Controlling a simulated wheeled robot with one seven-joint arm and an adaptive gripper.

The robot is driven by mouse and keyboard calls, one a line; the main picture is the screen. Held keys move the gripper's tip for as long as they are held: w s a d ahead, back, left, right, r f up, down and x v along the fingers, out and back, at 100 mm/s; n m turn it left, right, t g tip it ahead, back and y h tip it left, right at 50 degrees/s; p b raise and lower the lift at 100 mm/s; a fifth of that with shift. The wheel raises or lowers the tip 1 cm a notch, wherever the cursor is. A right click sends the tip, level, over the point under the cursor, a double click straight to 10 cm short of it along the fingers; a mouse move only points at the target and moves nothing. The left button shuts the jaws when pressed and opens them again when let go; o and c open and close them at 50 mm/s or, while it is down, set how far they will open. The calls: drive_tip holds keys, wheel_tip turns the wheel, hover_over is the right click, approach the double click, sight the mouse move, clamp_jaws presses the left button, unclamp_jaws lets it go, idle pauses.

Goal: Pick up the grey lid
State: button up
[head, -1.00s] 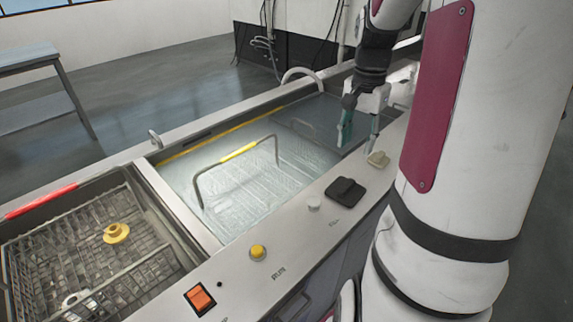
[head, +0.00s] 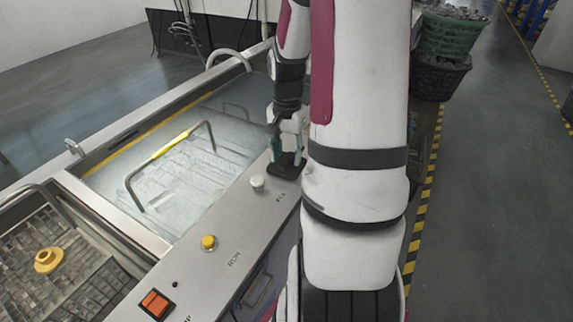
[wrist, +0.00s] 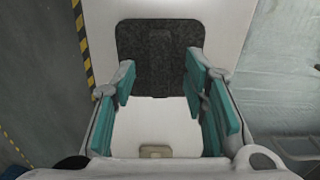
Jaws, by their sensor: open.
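The grey lid (head: 287,168) is a dark, nearly black, rounded square plate lying flat on the metal ledge along the tank's right side. In the wrist view the lid (wrist: 160,30) has a raised ridge along its middle. My gripper (head: 284,152) points down at the lid. In the wrist view my gripper (wrist: 160,78) is open and empty, its teal pads on either side of the ridge's near end. I cannot tell whether the fingertips touch the lid. My arm hides part of the ledge in the head view.
A white knob (head: 257,182), a yellow button (head: 208,242) and an orange switch (head: 155,303) line the ledge. The water tank with a yellow-handled basket (head: 170,148) lies to the left.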

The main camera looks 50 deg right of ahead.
drive_tip(key=shift+f, duration=0.55)
clamp_jaws()
drive_tip(key=shift+r, duration=0.1)
